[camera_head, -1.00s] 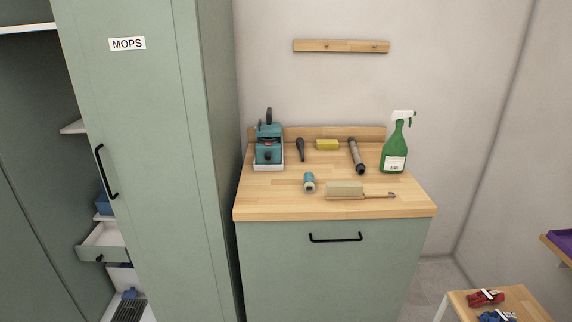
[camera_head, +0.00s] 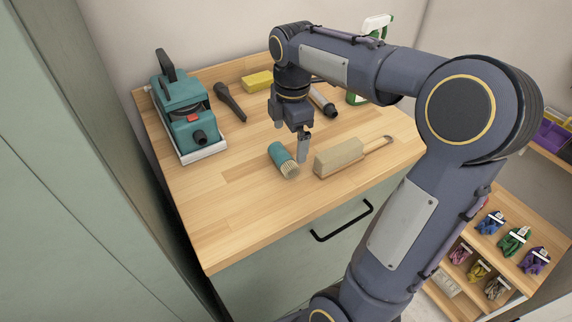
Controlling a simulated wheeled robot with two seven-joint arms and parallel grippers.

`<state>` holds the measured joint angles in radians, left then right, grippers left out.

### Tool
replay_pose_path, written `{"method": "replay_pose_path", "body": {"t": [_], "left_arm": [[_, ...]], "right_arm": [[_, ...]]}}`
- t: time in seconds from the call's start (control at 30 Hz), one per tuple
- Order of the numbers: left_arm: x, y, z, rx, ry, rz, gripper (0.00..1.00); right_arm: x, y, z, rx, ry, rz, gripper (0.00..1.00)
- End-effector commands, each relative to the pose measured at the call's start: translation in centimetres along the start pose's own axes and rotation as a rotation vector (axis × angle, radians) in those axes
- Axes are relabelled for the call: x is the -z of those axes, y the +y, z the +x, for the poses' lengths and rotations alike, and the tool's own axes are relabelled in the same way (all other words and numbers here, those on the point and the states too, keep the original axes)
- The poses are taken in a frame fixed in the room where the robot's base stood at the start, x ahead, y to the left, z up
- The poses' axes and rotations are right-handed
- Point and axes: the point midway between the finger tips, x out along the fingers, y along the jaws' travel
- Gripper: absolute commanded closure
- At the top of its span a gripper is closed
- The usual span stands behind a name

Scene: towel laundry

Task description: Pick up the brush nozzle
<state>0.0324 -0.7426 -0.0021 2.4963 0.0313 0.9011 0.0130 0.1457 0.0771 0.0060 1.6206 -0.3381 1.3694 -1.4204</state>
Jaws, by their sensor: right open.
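The brush nozzle (camera_head: 282,159), a short teal cylinder with pale bristles at its front end, lies on its side on the wooden worktop (camera_head: 222,220). My right gripper (camera_head: 291,140) points down just behind and above it. Its jaws are open, with one finger at the left and the other nearer and to the right, and nothing is between them. The near finger shows just right of the nozzle's back end; I cannot tell whether they touch. My left gripper is out of view.
A wooden block brush (camera_head: 338,157) lies close right of the nozzle. A teal machine (camera_head: 187,115), a dark nozzle (camera_head: 229,101), a yellow sponge (camera_head: 257,81) and a grey tube (camera_head: 324,103) are behind. My arm partly hides a green spray bottle (camera_head: 375,27). The front-left worktop is clear.

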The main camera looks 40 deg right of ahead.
Motion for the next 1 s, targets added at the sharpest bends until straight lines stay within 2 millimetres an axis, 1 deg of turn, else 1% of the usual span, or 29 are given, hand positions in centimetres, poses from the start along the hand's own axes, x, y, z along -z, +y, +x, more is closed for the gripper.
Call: {"method": "replay_pose_path", "body": {"t": [0.03, 0.1, 0.37, 0.5, 0.63, 0.73, 0.93, 0.97, 1.0], "left_arm": [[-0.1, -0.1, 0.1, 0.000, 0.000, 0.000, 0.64], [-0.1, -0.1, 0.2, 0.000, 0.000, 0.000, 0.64], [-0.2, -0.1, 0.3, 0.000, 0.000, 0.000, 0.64], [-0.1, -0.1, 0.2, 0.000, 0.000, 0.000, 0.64], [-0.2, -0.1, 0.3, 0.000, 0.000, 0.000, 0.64], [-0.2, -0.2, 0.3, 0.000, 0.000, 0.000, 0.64], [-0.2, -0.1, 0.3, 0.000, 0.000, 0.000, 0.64], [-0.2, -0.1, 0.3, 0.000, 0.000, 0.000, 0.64], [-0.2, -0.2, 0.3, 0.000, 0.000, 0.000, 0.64]], "right_arm": [[-0.2, 0.5, 0.3, 0.010, -0.011, -0.031, 0.00], [-0.4, 0.8, 0.8, 0.017, -0.018, -0.058, 0.00], [-0.6, 0.9, 3.7, 0.020, -0.018, -0.066, 0.00], [-0.8, 1.1, 5.8, 0.021, -0.018, -0.064, 0.00], [-0.8, 1.1, 7.5, 0.018, -0.017, -0.064, 0.00], [-0.8, 1.1, 8.0, 0.017, -0.017, -0.065, 0.00], [-0.8, 1.1, 8.1, 0.015, -0.017, -0.064, 0.00], [-0.8, 1.1, 8.1, 0.015, -0.017, -0.064, 0.01], [-0.8, 1.1, 8.1, 0.015, -0.017, -0.064, 0.07]]}}
